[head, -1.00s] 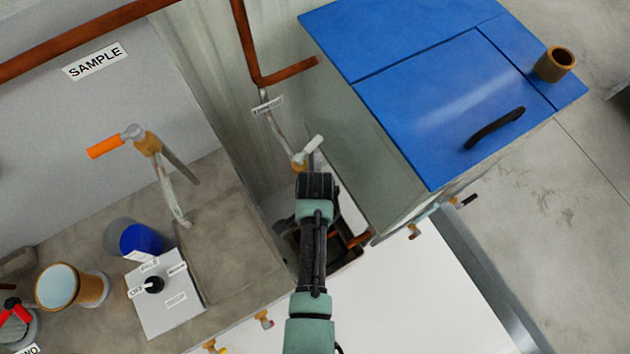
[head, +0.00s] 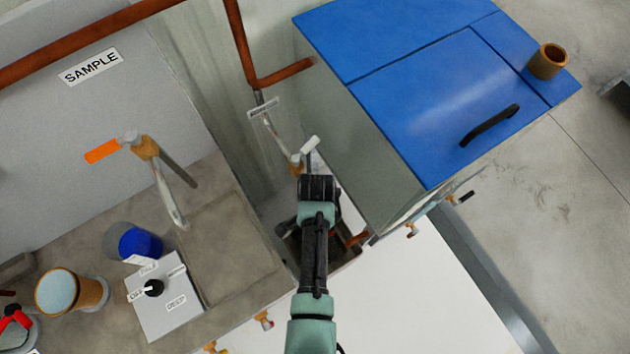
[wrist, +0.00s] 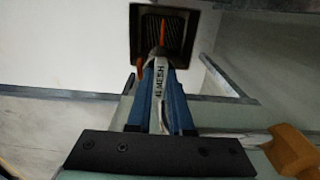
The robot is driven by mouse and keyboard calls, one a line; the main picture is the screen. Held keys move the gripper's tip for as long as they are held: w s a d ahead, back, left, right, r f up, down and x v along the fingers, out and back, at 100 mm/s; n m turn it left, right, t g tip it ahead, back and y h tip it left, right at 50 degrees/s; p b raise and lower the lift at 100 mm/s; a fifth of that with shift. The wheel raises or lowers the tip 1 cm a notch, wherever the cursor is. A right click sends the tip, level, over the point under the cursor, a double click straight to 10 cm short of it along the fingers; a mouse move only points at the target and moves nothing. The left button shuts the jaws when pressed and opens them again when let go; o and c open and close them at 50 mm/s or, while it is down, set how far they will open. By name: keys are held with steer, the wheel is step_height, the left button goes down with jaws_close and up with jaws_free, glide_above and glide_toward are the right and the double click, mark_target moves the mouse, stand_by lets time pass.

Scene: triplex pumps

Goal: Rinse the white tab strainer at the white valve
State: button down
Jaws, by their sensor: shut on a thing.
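In the wrist view, my gripper (wrist: 158,65) is shut on a white tab marked "MESH" (wrist: 158,80), the white tab strainer's tab, between its blue fingers. The strainer's mesh end is not clearly visible. The tab points toward a dark square drain opening (wrist: 139,50). In the head view, my gripper (head: 317,188) hides its own fingertips and the strainer. The white valve, with a white lever (head: 309,145) on a brass body (head: 297,161), sits just beyond my gripper. No water can be made out.
A tank with a blue lid (head: 400,80) stands close on the right. A counter (head: 225,250) on the left carries an orange-handled valve (head: 103,151), a blue cup (head: 140,243) and a switch box (head: 165,308). A copper pipe (head: 285,72) runs behind the white valve.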

stand_by(0.4)
steer(key=shift+w+a, duration=0.35)
steer(key=shift+a, duration=0.05)
steer(key=shift+s+d, duration=0.15)
steer(key=shift+d, duration=0.05)
steer(key=shift+s+d+p, duration=0.25)
steer(key=shift+d+p, duration=0.05)
steer(key=shift+s, duration=0.1)
steer(key=s+a+p, duration=0.4)
steer(key=s, duration=0.2)
steer(key=shift+s+a, duration=0.15)
steer(key=shift+a, duration=0.2)
stand_by(0.4)
stand_by(1.2)
